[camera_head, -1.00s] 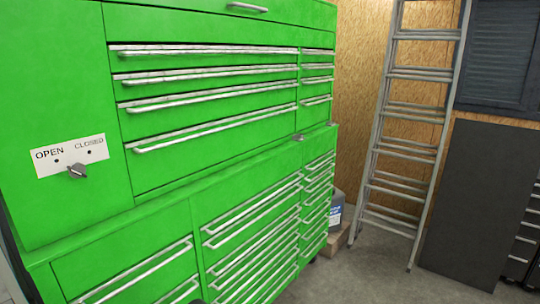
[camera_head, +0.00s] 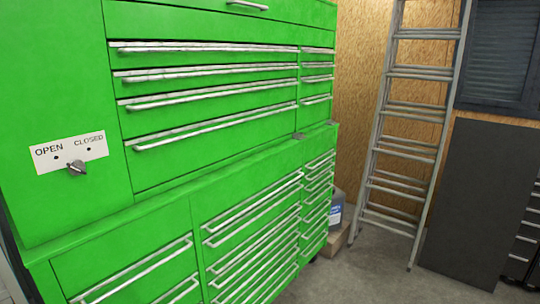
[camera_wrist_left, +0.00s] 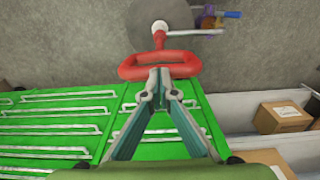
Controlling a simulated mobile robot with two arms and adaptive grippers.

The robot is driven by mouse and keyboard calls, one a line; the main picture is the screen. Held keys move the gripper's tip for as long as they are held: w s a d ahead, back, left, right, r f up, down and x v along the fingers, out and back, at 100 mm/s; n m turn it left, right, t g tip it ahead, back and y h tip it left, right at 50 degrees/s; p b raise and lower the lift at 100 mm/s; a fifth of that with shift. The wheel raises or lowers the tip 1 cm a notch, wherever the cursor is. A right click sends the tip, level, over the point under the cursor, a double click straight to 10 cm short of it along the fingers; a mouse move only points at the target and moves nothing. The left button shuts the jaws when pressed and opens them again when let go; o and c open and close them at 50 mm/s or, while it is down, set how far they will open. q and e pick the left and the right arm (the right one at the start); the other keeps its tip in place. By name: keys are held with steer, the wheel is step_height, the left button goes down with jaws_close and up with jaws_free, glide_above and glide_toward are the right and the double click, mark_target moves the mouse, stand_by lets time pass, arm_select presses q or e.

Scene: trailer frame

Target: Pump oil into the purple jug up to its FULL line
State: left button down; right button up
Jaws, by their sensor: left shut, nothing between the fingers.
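My left gripper (camera_wrist_left: 160,88) shows in the left wrist view, shut with nothing between its fingers. Its tips are at the near side of a red loop-shaped handle (camera_wrist_left: 130,67); I cannot tell if they touch it. The handle joins a white fitting (camera_wrist_left: 160,27) with a thin metal spout (camera_wrist_left: 195,32) running right, above a round grey lid or drum top (camera_wrist_left: 150,12). A small purple thing (camera_wrist_left: 208,11), probably the purple jug, is beyond the spout, with orange and blue parts beside it. Its FULL line and oil level cannot be seen. My right gripper is not in view.
A green tool cabinet (camera_head: 230,190) with several drawers fills the left of the head view and has an OPEN/CLOSED knob (camera_head: 77,168). A ladder (camera_head: 440,118) leans at the back. Cardboard boxes (camera_wrist_left: 282,116) lie right in the wrist view.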

arm_select(q)
steer(key=shift+s+f+b, duration=0.1)
steer(key=shift+f+b, duration=0.25)
steer(key=shift+f, duration=0.75)
step_height(320, 180, up, 6)
steer(key=p, duration=0.6)
steer(key=shift+f+p, duration=0.1)
steer(key=shift+p, duration=0.2)
steer(key=shift+f, duration=0.1)
